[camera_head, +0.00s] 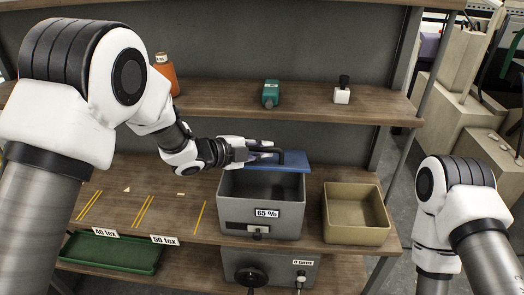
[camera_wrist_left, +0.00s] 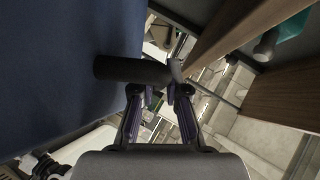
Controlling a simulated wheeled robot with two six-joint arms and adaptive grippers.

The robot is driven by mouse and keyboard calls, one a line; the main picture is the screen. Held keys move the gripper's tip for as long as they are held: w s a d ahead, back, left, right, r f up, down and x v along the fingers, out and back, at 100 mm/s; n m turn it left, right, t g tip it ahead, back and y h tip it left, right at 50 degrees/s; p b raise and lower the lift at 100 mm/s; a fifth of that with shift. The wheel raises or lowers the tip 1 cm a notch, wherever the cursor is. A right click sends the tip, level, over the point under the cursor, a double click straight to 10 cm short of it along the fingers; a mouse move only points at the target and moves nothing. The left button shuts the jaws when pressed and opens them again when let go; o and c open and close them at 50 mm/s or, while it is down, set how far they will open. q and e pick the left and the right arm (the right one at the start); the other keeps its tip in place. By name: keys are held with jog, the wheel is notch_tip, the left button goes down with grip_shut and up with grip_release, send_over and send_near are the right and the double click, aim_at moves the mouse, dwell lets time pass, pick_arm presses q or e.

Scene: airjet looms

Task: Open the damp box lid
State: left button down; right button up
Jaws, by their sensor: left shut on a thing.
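The damp box (camera_head: 291,220) is a grey box labelled "65 %" on the lower shelf, with its dark inside showing at the front. Its blue lid (camera_head: 292,164) lies along the rear of the opening; its exact tilt is hard to tell. My left gripper (camera_head: 266,153) comes in from the left and is shut on the lid's black handle (camera_head: 295,155). In the left wrist view, the dark handle (camera_wrist_left: 128,70) runs to the fingertips (camera_wrist_left: 160,94), and the blue lid surface (camera_wrist_left: 60,70) fills the left side. My right gripper is out of view.
An open tan bin (camera_head: 355,232) stands right of the box. A green tray (camera_head: 110,254) is at the lower left. Marked shelf space left of the box is mostly clear.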

aim_at(264, 159)
pick_arm(q)
jog(key=w+r+p, duration=0.1)
jog(key=p, duration=0.1)
jog(key=w+r+g+p, duration=0.1)
jog(key=r+p, duration=0.1)
jog(key=shift+n, duration=0.4)
jog(key=shift+w+f+y+p, duration=0.1)
jog(key=shift+w+y+p, duration=0.25)
jog(key=shift+p, duration=0.6)
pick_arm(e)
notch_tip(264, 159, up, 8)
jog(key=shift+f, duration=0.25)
pick_arm(q)
jog(key=c, duration=1.4)
grip_release()
jog(key=shift+c, duration=0.2)
jog(key=v, duration=1.2)
